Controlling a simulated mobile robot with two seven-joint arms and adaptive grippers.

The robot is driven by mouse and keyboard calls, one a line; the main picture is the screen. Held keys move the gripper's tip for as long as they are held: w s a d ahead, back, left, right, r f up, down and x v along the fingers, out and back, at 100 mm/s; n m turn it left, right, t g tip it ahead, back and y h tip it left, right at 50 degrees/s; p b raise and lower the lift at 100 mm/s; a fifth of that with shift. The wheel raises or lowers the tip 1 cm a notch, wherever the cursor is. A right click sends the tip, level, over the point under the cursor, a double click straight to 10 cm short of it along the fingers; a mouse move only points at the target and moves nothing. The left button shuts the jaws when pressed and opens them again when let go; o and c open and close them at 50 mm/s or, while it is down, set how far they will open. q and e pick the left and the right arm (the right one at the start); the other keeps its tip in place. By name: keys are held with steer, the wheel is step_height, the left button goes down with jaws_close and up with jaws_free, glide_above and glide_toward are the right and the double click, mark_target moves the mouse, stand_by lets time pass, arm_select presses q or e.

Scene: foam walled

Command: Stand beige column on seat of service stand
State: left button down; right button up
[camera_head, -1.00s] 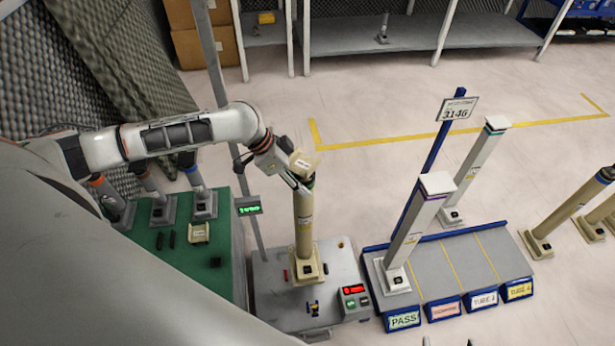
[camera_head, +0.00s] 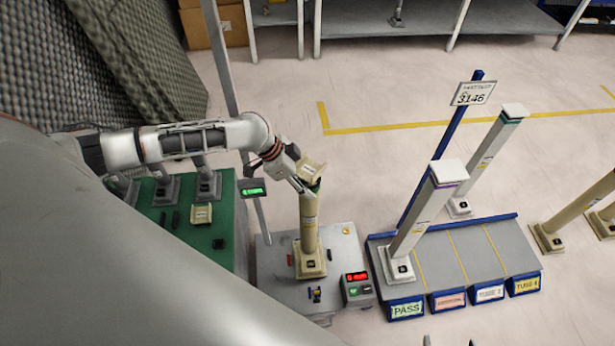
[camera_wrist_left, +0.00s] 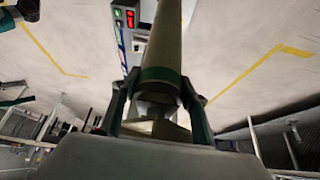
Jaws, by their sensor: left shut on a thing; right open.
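The beige column (camera_head: 309,225) is upright over the grey-topped stand (camera_head: 280,291), which I take as the service stand. Its square base (camera_head: 310,259) appears to rest on the stand top; the seat beneath is hidden, so I cannot tell whether it is fully down. My left gripper (camera_head: 306,187) is shut on the column just below its square cap. The left wrist view shows both fingers on either side of the column (camera_wrist_left: 164,50) at a dark green band. Two tips of my right gripper (camera_head: 449,341) show apart and empty at the bottom edge.
A control box (camera_head: 357,288) with a red display sits at the stand's right corner. To the right, a blue-edged rack (camera_head: 470,262) holds white columns. A green table (camera_head: 226,225) is at left, with a thin post and green display (camera_head: 252,191) between.

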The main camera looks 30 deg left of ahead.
arm_select(q)
steer(key=shift+w+f, duration=0.1)
steer(key=shift+f, duration=0.85)
steer(key=c, duration=1.2)
jaws_free()
steer(key=shift+f, duration=0.1)
steer(key=shift+o, duration=0.2)
steer(key=p+v, duration=0.2)
steer(key=v, duration=1)
